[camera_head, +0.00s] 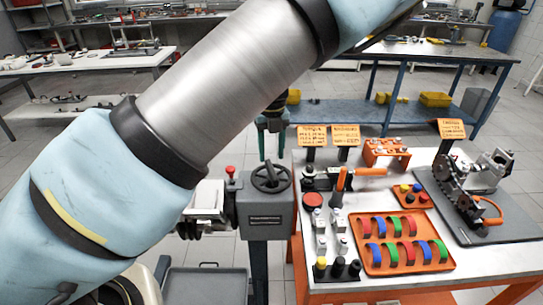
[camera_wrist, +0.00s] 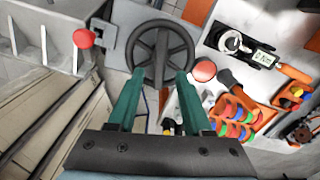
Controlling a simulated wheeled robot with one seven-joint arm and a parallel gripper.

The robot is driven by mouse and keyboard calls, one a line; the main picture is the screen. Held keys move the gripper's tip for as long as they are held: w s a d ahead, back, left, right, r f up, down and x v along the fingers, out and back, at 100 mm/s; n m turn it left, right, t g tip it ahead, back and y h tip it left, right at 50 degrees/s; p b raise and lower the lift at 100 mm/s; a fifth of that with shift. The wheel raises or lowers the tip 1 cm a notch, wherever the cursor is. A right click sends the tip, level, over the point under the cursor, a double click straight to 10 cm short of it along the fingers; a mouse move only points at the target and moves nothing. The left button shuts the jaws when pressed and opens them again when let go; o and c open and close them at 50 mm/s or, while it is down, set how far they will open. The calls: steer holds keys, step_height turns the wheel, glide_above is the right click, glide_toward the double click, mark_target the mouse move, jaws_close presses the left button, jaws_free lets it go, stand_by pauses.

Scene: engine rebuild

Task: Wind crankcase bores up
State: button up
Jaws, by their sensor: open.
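The black handwheel (camera_head: 271,177) sits on a grey gear housing (camera_head: 266,215) in the head view. The grey metal block beside it (camera_head: 206,200), probably the crankcase, is partly hidden by my arm. A red-knobbed lever (camera_head: 230,171) stands between them. My gripper (camera_head: 272,143) points down above the handwheel, its green fingers apart and empty. In the wrist view the handwheel (camera_wrist: 161,40) lies beyond my open gripper (camera_wrist: 160,73), with the fingertips near its lower rim. I cannot tell whether they touch it. The red knob (camera_wrist: 83,38) is left of the fingers.
A workbench (camera_head: 340,281) right of the housing holds an orange tray (camera_head: 372,268) of coloured shells, gauges, sockets and a grey mat with engine parts. A grey tray (camera_head: 205,286) lies low at front. Another bench (camera_head: 440,50) stands behind.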

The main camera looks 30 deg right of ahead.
steer(key=shift+r, duration=0.4)
